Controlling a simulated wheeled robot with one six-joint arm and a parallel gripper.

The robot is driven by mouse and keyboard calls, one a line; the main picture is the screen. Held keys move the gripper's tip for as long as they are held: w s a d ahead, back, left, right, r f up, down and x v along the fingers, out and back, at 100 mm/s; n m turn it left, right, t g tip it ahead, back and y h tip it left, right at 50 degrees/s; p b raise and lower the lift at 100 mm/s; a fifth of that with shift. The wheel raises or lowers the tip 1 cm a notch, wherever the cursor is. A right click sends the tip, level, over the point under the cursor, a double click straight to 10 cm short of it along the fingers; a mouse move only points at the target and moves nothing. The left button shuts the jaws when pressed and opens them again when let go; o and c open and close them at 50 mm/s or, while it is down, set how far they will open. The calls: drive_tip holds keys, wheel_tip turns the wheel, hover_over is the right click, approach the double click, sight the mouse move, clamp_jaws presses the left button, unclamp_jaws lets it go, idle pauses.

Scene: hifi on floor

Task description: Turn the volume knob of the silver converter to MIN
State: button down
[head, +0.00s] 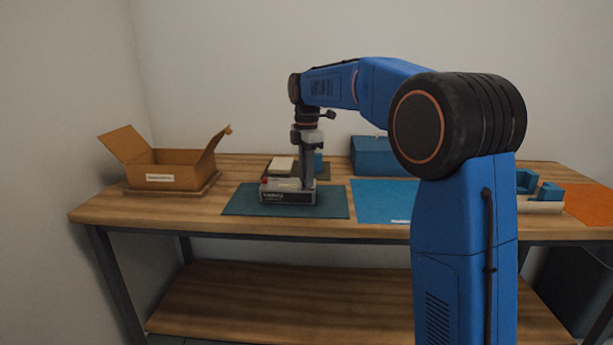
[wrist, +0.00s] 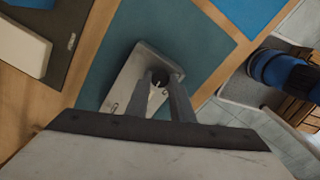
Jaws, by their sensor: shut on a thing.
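The silver converter (head: 288,197) is a low box on a dark green mat (head: 240,202) on the workbench. It also shows in the wrist view (wrist: 136,72). Its dark round knob (wrist: 158,78) has a light pointer line and sits on the top face. My gripper (head: 307,185) points straight down over the converter. In the wrist view my gripper (wrist: 164,80) has one finger on each side of the knob and is shut on it. The MIN mark cannot be read, and the fingers hide part of the knob's surroundings.
An open cardboard box (head: 165,170) stands at the left. Behind the converter lies a dark mat with a pale block (head: 281,164). A blue box (head: 375,157) stands at the back, a blue mat (head: 382,198) to the right. An orange mat (head: 590,203) lies far right.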

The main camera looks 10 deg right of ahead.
drive_tip(key=n, duration=0.5)
idle(0.5)
drive_tip(key=c, duration=1.5)
unclamp_jaws()
drive_tip(key=shift+c, duration=0.2)
wheel_tip(320, 180, up, 17)
drive_tip(key=shift+r, duration=0.2)
